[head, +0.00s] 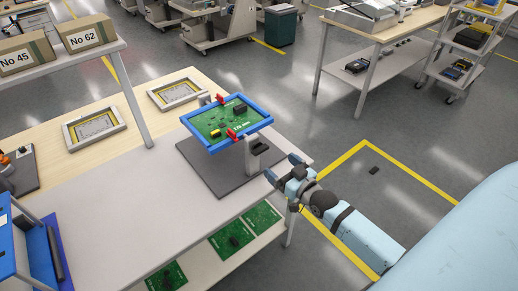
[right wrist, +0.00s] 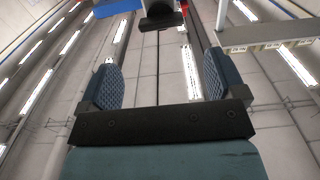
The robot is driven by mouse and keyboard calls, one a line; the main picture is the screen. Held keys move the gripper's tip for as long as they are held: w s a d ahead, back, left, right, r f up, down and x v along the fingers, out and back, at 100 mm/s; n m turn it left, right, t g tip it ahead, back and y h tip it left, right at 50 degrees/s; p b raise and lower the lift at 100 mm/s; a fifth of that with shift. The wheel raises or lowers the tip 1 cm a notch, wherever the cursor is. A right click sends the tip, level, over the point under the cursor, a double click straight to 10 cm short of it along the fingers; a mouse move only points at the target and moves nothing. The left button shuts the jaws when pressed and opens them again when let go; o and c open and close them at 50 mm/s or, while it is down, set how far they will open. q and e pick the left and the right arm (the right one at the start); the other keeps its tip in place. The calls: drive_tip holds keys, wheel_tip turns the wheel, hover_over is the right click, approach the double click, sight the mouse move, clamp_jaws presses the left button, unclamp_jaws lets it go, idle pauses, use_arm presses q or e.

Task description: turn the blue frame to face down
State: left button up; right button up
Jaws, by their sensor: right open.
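The blue frame (head: 205,145) holds a green circuit board (head: 225,117) with its printed side up, clipped by red clamps (head: 231,134). It sits tilted slightly on a stand with grey posts and a dark grey base (head: 213,178). A black handle (head: 259,149) sticks out of the near right post. My right gripper (head: 282,167) is open and empty, just right of and below this handle, apart from it. In the right wrist view, the handle (right wrist: 160,14) shows beyond the two spread fingers, with a bit of the blue frame (right wrist: 117,7) above. My left gripper is not in view.
Two framed panels (head: 93,128) lie on the wooden bench behind the stand. A shelf with boxes (head: 86,33) stands at upper left. Green boards (head: 231,239) lie on the lower shelf. A blue holder (head: 12,243) is at lower left. The grey tabletop front is clear.

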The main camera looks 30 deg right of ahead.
sight(263, 151)
drive_tip(key=w, duration=0.6)
drive_tip(key=w+a, duration=0.1)
drive_tip(key=w, duration=0.3)
drive_tip(key=shift+p, duration=0.4)
drive_tip(key=shift+s, duration=0.1)
drive_tip(key=shift+c, duration=0.2)
